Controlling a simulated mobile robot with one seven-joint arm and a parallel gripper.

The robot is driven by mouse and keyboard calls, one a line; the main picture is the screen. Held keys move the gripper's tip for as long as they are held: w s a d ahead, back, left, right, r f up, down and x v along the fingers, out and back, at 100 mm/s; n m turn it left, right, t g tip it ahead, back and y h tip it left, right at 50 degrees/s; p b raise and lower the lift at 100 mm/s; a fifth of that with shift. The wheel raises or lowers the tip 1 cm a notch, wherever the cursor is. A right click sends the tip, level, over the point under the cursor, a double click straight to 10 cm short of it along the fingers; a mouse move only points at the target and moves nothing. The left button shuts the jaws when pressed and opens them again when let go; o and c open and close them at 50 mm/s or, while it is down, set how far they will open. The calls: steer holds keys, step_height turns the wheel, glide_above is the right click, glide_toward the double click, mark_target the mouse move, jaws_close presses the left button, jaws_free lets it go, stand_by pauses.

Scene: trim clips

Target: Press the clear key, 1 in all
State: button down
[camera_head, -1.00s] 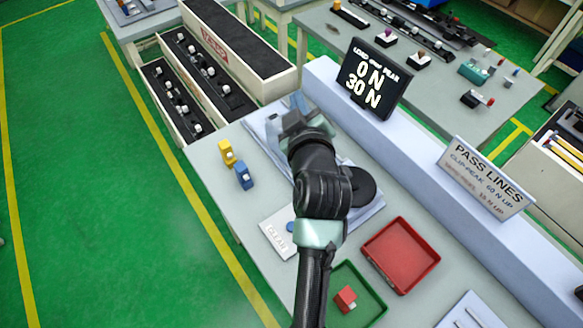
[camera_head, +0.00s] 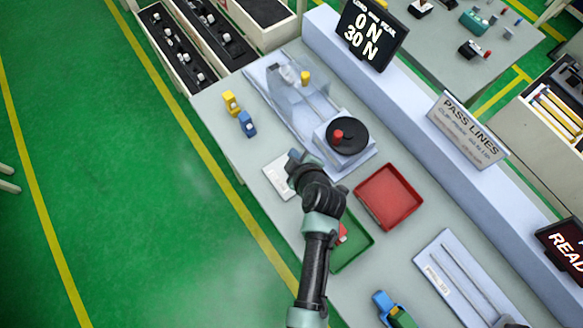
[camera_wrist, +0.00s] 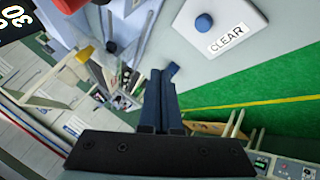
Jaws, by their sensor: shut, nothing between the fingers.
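The clear key is a round blue button (camera_wrist: 203,22) on a pale plate marked CLEAR, near the top of the wrist view. In the head view the plate (camera_head: 279,178) lies at the table's front edge, and my gripper and wrist cover the button. My gripper (camera_wrist: 163,74) is shut and empty, with its dark fingers together. In the head view my gripper (camera_head: 294,158) is over the plate's far right part. In the wrist view the fingertips appear apart from the button; their height above it is hard to judge.
The display (camera_head: 371,35) reads load 0 N, peak 30 N. A test fixture (camera_head: 290,95) with a black wheel (camera_head: 347,137) stands behind the plate. A red tray (camera_head: 388,197) and green tray (camera_head: 352,252) lie right. Yellow (camera_head: 231,103) and blue (camera_head: 246,124) clips stand left.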

step_height(320, 180, down, 7)
steer(key=b, duration=0.6)
steer(key=shift+f, duration=0.2)
steer(key=shift+f+b, duration=0.6)
steer(key=shift+b, duration=0.05)
steer(key=shift+f, duration=0.15)
stand_by(1.0)
steer(key=shift+f+b, duration=0.3)
steer(key=shift+b, duration=0.25)
steer(key=shift+f+b, duration=0.45)
steer(key=shift+b, duration=0.1)
stand_by(0.5)
stand_by(0.3)
steer(key=shift+r+p, duration=0.65)
steer(key=shift+r, duration=0.25)
steer(key=shift+r+p, duration=1.9)
steer(key=shift+r, duration=0.6)
